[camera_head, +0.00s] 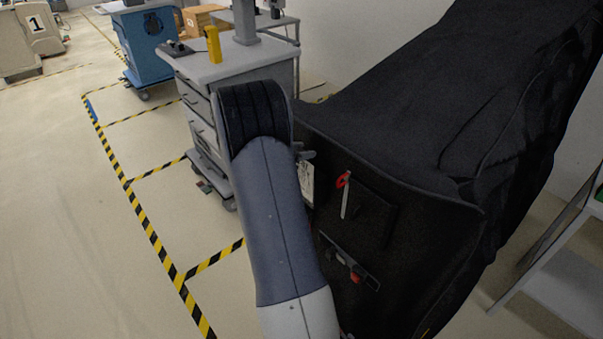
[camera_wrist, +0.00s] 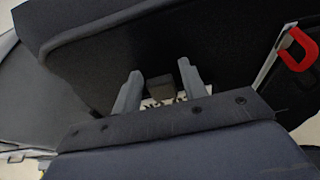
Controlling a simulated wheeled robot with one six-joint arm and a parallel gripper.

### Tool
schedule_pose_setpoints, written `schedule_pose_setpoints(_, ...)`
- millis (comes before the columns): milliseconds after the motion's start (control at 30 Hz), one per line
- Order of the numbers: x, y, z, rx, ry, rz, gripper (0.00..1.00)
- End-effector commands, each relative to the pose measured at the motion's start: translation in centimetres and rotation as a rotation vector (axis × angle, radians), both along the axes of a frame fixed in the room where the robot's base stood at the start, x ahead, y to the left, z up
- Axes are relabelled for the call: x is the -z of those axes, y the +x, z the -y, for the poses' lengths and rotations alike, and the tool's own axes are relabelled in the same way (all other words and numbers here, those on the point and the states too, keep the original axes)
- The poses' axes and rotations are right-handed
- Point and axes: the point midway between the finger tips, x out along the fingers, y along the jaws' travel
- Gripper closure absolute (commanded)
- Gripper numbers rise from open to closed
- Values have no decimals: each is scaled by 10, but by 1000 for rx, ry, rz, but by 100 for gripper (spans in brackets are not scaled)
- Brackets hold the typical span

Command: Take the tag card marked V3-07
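A white card (camera_head: 306,184) with dark marks hangs on the near face of the black covered cart (camera_head: 400,264), partly hidden behind my arm. In the wrist view a strip of a white card (camera_wrist: 196,90) with dark marks shows low between and beside my fingers; most of it is hidden by the wrist. Its marking cannot be read, so I cannot tell if it is V3-07. My gripper (camera_wrist: 160,84) has its two grey fingers apart, close to the black cover. A small dark brown block (camera_wrist: 160,90) sits between them, with gaps beside it. In the head view only a bit of the gripper (camera_head: 306,155) shows.
A red-handled tool (camera_head: 343,182) hangs right of the card, also at the wrist view's right edge (camera_wrist: 297,48). A strip with red and grey items (camera_head: 348,262) lies below. A grey drawer cart (camera_head: 212,112) stands behind left. The floor at left is clear.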

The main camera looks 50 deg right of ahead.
Motion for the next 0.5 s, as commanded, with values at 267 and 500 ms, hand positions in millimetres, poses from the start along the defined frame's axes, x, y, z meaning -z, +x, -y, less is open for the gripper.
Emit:
schedule_pose_setpoints(267, 0, 0, 0, 0, 0, 0, 83)
schedule_pose_setpoints(500, 0, 0, 0, 0, 0, 0, 100)
